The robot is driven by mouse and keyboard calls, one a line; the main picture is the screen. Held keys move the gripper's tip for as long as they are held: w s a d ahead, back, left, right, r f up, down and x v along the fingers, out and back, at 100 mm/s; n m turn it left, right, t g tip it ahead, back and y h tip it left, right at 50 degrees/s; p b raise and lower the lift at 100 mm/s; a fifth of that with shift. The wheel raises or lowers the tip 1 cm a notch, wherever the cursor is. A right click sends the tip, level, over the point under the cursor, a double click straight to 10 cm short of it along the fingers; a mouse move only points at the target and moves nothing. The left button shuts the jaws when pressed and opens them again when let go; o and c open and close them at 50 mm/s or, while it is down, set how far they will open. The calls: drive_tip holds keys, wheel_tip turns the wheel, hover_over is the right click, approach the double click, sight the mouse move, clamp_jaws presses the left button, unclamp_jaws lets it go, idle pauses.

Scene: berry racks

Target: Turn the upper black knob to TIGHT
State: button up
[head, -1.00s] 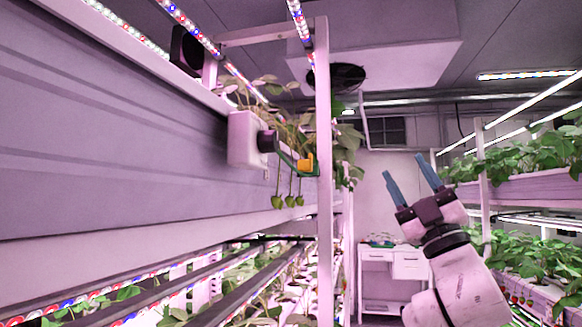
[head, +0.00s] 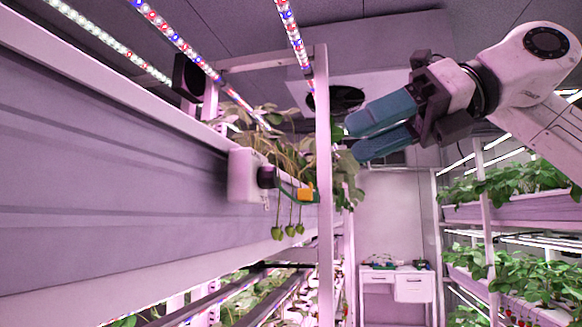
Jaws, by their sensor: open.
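A black knob (head: 268,177) sticks out of the right face of a white box (head: 243,175) on the left rack. It is the only such knob I can make out, and any mark for TIGHT is not readable. A thin green piece with an orange block (head: 305,192) extends right from beside the knob. My gripper (head: 353,138) is at the upper right, with two blue fingers pointing left and a little down. It is open and empty, apart from the knob and higher in the picture.
A white upright post (head: 324,220) stands between the knob and my gripper in the picture. Drooping plants (head: 280,145) and hanging green berries (head: 290,231) are close to the knob. A plant rack (head: 505,213) stands at the right; the aisle between looks free.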

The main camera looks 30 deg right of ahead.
sight(277, 177)
drive_tip(key=p+x, duration=0.2)
drive_tip(key=x, duration=0.8)
drive_tip(key=shift+w+a+f, duration=0.2)
drive_tip(key=shift+w, duration=0.05)
drive_tip(key=shift+c, duration=0.4)
clamp_jaws()
